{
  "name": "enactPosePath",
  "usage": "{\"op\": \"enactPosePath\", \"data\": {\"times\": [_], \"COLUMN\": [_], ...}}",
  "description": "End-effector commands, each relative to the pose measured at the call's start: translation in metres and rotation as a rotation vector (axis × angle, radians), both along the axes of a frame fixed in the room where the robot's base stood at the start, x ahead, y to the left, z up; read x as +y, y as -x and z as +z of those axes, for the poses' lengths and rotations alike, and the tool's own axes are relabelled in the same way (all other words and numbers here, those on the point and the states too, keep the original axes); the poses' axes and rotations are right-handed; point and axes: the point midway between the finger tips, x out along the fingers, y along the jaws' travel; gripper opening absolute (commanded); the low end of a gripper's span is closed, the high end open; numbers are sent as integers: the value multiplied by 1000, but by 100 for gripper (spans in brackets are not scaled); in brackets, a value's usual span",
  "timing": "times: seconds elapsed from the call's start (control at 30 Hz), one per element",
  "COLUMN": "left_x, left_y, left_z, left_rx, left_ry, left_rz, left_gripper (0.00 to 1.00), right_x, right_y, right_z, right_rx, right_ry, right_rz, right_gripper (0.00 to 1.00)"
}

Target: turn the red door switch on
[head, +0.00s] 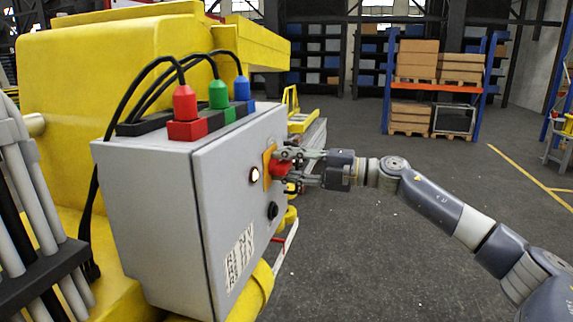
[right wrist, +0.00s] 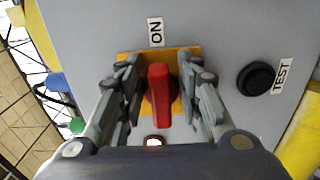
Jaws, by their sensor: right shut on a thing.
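The red door switch (right wrist: 160,85) sits on a yellow-orange plate (right wrist: 187,53) on the door of a grey control box (head: 150,195). My right gripper (head: 287,167) reaches it from the right and is shut on the red handle, one finger on each side. In the right wrist view the gripper (right wrist: 158,88) straddles the handle, whose long side runs up and down the picture, in line with the ON label (right wrist: 156,32). A round lamp (head: 254,175) beside the switch is lit white. My left gripper is not in view.
A black button (right wrist: 257,78) with a TEST label (right wrist: 283,76) is on the same door. Red, green and blue plugs (head: 218,95) with black cables stand on the box. Yellow machinery (head: 100,60) is behind it. The floor (head: 400,250) at right is open, with shelves (head: 437,85) far back.

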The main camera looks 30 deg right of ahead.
Motion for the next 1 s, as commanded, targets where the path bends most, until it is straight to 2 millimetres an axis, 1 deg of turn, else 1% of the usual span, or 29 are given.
{"op": "enactPosePath", "data": {"times": [0.1, 0.13, 0.57, 0.67, 1.0], "left_x": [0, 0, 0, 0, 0], "left_y": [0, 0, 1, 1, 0], "left_z": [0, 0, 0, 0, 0], "left_rx": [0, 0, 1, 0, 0], "left_ry": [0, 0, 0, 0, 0], "left_rz": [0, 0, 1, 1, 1], "left_gripper": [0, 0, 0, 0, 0], "right_x": [0, 0, -3, -8, -33], "right_y": [0, 0, 3, 9, 38], "right_z": [0, 0, -1, -2, -2], "right_rx": [1, 1, 1, 5, 5], "right_ry": [-2, -2, 0, 0, 3], "right_rz": [0, 0, 0, -2, -1], "right_gripper": [9, 37, 37, 37, 37]}}
